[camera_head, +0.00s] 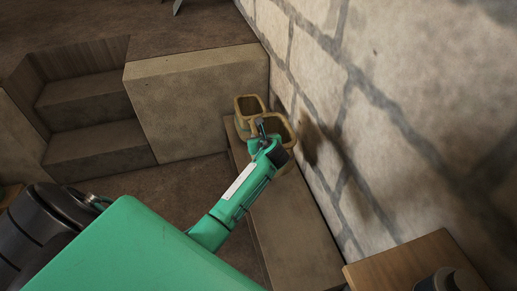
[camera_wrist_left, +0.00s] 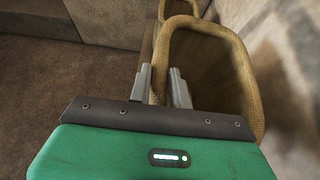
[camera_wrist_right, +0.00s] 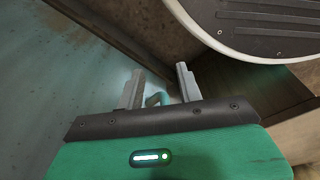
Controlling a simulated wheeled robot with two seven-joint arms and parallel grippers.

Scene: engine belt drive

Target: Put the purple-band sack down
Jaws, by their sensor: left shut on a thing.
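Two open-topped tan sacks are by the stone wall at the end of a low ledge. My left gripper (camera_head: 261,124) is shut on the rim of the nearer, larger sack (camera_head: 284,128). In the left wrist view, this sack's woven rim (camera_wrist_left: 247,75) runs between the fingers (camera_wrist_left: 160,68), and its inside is dark. Its lower part is hidden by my gripper, and no purple band shows. I cannot tell whether its base touches the ledge. The smaller sack (camera_head: 248,104) stands just behind. My right gripper (camera_wrist_right: 160,69) has its fingers apart with no sack between them.
The stone ledge (camera_head: 290,235) runs along the wall (camera_head: 330,90), with bare room toward me. A stone block (camera_head: 195,100) and steps (camera_head: 90,125) stand at the back left. A wooden surface (camera_head: 405,262) is at the lower right. A rounded dark plate (camera_wrist_right: 270,25) is near my right gripper.

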